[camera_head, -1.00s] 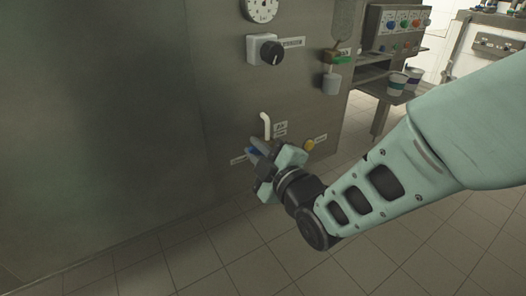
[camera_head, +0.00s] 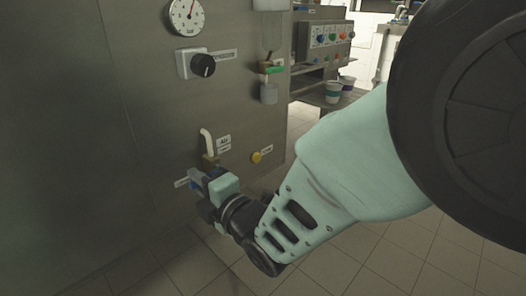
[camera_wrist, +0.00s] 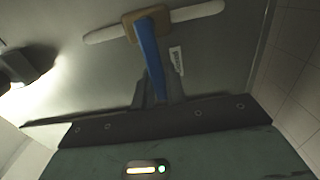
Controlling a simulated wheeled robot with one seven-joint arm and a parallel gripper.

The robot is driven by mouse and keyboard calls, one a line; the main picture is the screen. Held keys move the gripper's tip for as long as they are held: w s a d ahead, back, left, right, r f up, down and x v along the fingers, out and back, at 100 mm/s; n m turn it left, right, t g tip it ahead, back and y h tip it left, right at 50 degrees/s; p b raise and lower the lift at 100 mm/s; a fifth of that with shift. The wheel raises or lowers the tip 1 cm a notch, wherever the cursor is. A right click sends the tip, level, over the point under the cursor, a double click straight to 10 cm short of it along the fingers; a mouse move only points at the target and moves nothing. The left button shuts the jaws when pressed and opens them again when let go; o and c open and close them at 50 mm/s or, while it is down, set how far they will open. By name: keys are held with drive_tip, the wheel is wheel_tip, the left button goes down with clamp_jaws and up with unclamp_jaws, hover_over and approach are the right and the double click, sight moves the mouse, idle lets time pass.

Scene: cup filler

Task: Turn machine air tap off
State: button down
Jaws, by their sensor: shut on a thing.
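The machine air tap has a blue handle (camera_wrist: 150,55) on a brass-coloured body (camera_wrist: 146,17), with white pipe (camera_wrist: 196,19) to either side in the wrist view. The handle runs from the body down between my fingers. My gripper (camera_wrist: 157,92) is shut on the free end of the handle. In the head view, my gripper (camera_head: 197,188) is at the machine front, just below the bent white pipe (camera_head: 206,140) and the Air label (camera_head: 223,142). A little of the blue handle (camera_head: 194,175) shows there; the rest is hidden by my gripper.
The machine's steel front (camera_head: 100,120) is close by. A black knob (camera_head: 203,65) and round gauge (camera_head: 186,16) are above. Cups (camera_head: 334,92) stand on a shelf at the back right. Tiled floor is free below.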

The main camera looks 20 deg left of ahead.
drive_tip(key=shift+d+f, duration=0.1)
drive_tip(key=shift+f, duration=0.1)
drive_tip(key=c, duration=1.4)
unclamp_jaws()
drive_tip(key=shift+c, duration=0.2)
drive_tip(key=shift+r, duration=0.1)
drive_tip(key=p+v, duration=0.3)
drive_tip(key=v, duration=1.4)
drive_tip(key=shift+d+p, duration=0.2)
drive_tip(key=shift+p, duration=0.2)
